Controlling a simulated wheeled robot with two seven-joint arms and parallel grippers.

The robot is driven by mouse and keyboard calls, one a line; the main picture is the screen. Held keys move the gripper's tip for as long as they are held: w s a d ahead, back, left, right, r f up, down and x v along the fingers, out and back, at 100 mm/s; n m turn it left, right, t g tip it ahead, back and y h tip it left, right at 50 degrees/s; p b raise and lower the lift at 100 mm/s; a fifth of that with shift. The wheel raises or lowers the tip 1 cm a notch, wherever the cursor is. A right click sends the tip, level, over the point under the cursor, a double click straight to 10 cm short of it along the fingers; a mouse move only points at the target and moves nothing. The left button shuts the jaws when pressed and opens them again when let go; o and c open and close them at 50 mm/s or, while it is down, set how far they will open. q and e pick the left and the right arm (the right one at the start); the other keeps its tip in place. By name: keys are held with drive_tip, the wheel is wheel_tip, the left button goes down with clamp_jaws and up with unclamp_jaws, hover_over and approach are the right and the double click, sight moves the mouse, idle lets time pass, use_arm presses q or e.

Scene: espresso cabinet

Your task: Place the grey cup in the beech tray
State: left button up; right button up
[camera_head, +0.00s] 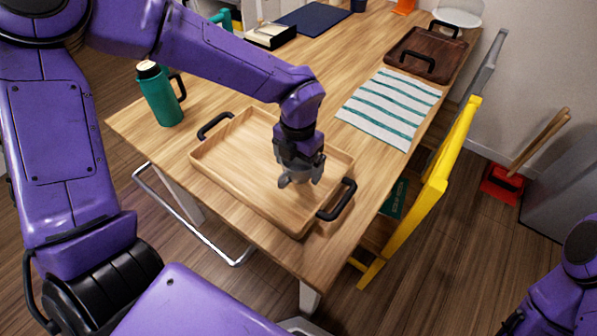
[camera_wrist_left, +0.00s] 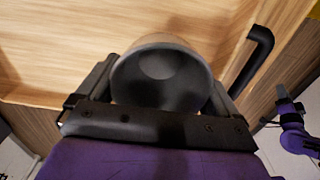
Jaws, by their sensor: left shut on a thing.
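The beech tray (camera_head: 236,156) is a pale wooden tray with two black handles, lying on the near part of the wooden table. My left gripper (camera_head: 301,181) reaches down over the right half of the tray, pointing downward. It is shut on the grey cup (camera_head: 299,175), which is mostly hidden by the fingers in the head view. In the left wrist view the grey cup (camera_wrist_left: 162,80) sits between the two fingers, its round form facing the camera. I cannot tell whether the cup touches the tray floor. My right gripper is not in view.
A green flask (camera_head: 160,97) stands left of the tray. A striped cloth (camera_head: 391,106) lies to the right and behind. A dark brown tray (camera_head: 425,53) is at the far right. A yellow chair (camera_head: 447,165) stands along the table's right edge.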

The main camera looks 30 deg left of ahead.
use_arm(q)
drive_tip(key=shift+f, duration=1.6)
drive_tip(key=o, duration=0.8)
wheel_tip(320, 180, up, 12)
drive_tip(key=shift+r+p, duration=0.2)
drive_tip(key=shift+p, duration=0.2)
